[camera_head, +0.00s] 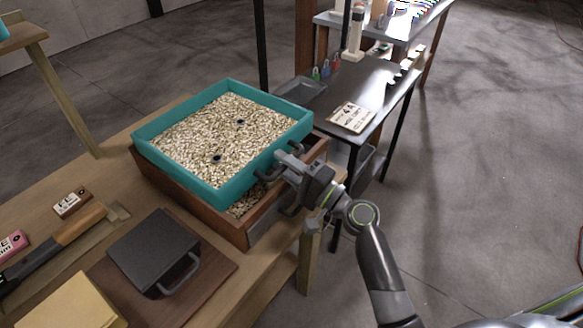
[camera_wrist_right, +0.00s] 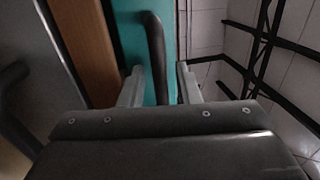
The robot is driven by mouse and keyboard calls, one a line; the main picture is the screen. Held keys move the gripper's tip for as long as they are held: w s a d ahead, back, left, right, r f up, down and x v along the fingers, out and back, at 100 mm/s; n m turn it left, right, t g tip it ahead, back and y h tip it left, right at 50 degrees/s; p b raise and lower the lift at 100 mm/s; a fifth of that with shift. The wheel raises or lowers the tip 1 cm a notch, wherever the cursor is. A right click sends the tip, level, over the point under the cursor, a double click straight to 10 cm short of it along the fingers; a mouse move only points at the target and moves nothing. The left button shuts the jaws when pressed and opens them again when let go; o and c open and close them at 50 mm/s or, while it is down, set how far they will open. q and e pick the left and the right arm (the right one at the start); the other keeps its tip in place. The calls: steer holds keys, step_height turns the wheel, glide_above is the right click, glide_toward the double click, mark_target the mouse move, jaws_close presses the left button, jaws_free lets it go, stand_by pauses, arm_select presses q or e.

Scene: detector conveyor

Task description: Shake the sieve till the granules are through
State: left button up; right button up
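The sieve is a teal open box (camera_head: 222,195) heaped with pale granules (camera_head: 215,135), among which a few small dark round pieces lie. It sits over a wooden box (camera_head: 190,203), offset so that some granules (camera_head: 245,203) show in the box below. A dark handle is on the sieve's near right wall. My right gripper (camera_head: 282,162) is at this handle. In the right wrist view, the handle (camera_wrist_right: 156,50) stands between the two fingers (camera_wrist_right: 160,88), with a gap visible on the right finger's side. My left gripper is not in view.
The wooden table (camera_head: 120,160) also carries a dark block with a handle (camera_head: 155,250), a brush-like tool (camera_head: 80,225), small labelled boxes and a yellow block (camera_head: 75,305). A dark side table (camera_head: 375,90) with a sign (camera_head: 352,117) stands behind right. Open floor lies to the right.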

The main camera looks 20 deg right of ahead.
steer(key=b+v, duration=0.7)
steer(key=v, duration=1)
steer(key=shift+s+b, duration=0.15)
steer(key=shift+b, duration=0.25)
steer(key=shift+d, duration=0.15)
steer(key=shift+o, duration=0.2)
steer(key=shift+r, duration=0.15)
step_height(320, 180, up, 6)
steer(key=w+g+h+p, duration=0.2)
steer(key=g+h+p, duration=0.15)
steer(key=p, duration=0.85)
steer(key=shift+y, duration=0.35)
steer(key=p+x, duration=0.2)
steer(key=x, duration=1.4)
steer(key=shift+r, duration=0.1)
steer(key=shift+c, duration=0.3)
